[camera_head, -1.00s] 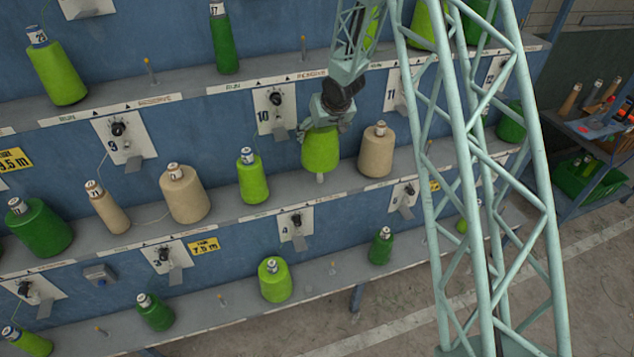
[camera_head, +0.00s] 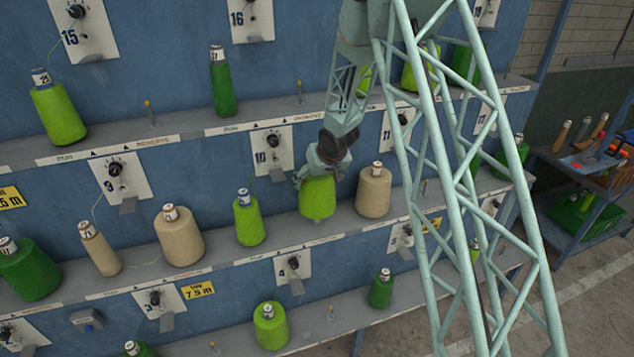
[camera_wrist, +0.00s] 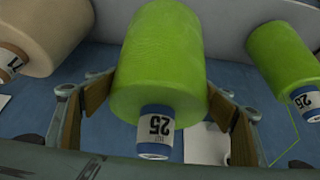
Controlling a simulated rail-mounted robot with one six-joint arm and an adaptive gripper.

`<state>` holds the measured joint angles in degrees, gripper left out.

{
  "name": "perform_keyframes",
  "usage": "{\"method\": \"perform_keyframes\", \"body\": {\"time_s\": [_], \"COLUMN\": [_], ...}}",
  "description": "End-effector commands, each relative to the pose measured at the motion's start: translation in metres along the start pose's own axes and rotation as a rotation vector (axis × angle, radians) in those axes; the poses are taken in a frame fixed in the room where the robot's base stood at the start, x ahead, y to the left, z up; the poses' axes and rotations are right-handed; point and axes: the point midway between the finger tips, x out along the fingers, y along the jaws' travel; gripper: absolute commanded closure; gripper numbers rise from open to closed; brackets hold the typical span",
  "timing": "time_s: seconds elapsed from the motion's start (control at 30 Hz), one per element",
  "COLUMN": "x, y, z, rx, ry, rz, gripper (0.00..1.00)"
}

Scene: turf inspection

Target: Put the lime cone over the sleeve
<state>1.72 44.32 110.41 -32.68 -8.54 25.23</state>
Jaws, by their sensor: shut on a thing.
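The lime cone (camera_head: 317,198) is in my gripper (camera_head: 318,177), upright at the middle shelf below panel 10. In the wrist view, the cone (camera_wrist: 160,60) shows its white-and-blue tube end marked 25, with the wood-padded fingers closed on both sides of it.
A tan cone (camera_head: 374,190) stands close on the right. Another lime cone (camera_head: 248,217) stands to the left; a larger tan cone (camera_head: 179,235) is farther left. The upper shelf holds a bare peg (camera_head: 300,90). The blue back panel carries tension knobs.

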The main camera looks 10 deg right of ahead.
Motion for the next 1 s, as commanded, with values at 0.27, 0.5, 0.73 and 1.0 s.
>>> {"method": "perform_keyframes", "body": {"time_s": [0.27, 0.5, 0.73, 1.0], "x": [0.023, 0.027, 0.027, 0.038], "y": [0.0, 0.0, 0.0, 0.0], "z": [0.013, 0.015, 0.015, 0.023], "rx": [0.0, -0.002, -0.001, -0.001], "ry": [0.003, 0.004, 0.004, 0.003], "rz": [0.0, -0.001, -0.001, -0.001], "gripper": [0.57, 0.57, 0.57, 0.57]}}
